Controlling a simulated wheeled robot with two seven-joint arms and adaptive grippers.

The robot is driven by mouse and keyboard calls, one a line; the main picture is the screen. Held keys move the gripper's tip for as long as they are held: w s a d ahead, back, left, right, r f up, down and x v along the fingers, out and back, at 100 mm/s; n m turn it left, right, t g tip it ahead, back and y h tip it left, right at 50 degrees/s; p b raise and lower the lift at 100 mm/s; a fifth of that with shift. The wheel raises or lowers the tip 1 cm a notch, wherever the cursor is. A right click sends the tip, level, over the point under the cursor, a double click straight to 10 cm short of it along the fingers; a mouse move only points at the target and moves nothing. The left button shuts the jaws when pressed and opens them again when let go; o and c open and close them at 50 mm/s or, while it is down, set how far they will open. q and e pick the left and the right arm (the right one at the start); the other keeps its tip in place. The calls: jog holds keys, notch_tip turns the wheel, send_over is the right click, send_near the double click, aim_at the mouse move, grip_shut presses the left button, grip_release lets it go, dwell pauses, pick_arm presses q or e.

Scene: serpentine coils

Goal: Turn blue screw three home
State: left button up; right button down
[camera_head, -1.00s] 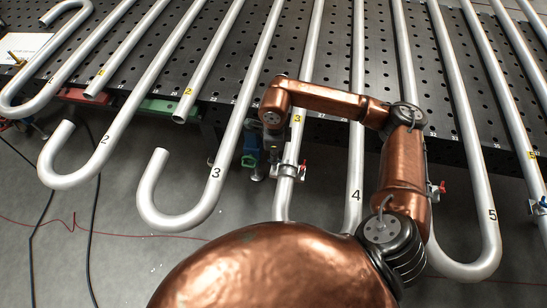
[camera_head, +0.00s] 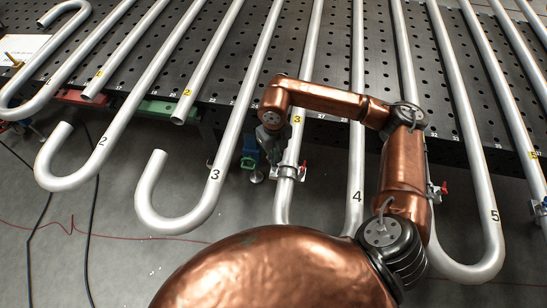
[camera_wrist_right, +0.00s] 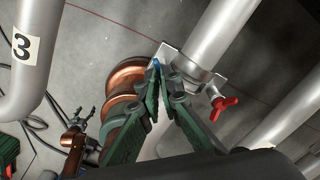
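In the right wrist view my right gripper (camera_wrist_right: 163,80) has its two green fingers drawn together, tips converging at the clamp on a silver pipe (camera_wrist_right: 218,35). A small bit of the blue screw (camera_wrist_right: 156,62) shows at the fingertips; the fingers hide most of it and seem to be shut on it. The metal clamp (camera_wrist_right: 194,76) wraps the pipe, with a red handle (camera_wrist_right: 223,106) on its right. In the head view my right gripper (camera_head: 270,147) is small and partly hidden, just left of the pipe with yellow label 3 (camera_head: 296,120).
The bent pipe with white label 3 (camera_head: 216,172) lies left of my gripper, and pipe 4 (camera_head: 356,195) to its right. The black perforated table (camera_head: 335,60) lies beyond. Dark cables (camera_wrist_right: 40,125) show on the floor in the wrist view.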

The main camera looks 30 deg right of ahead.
jog(key=m, duration=0.3)
jog(key=shift+w+r+m, duration=0.2)
jog(key=shift+m, duration=0.1)
jog(key=shift+m+p, duration=0.35)
jog(key=shift+m, duration=1.45)
jog(key=c, duration=2.2)
grip_release()
jog(key=shift+s+f, duration=0.1)
jog(key=shift+f, duration=0.1)
jog(key=shift+o, duration=0.2)
notch_tip(320, 180, up, 12)
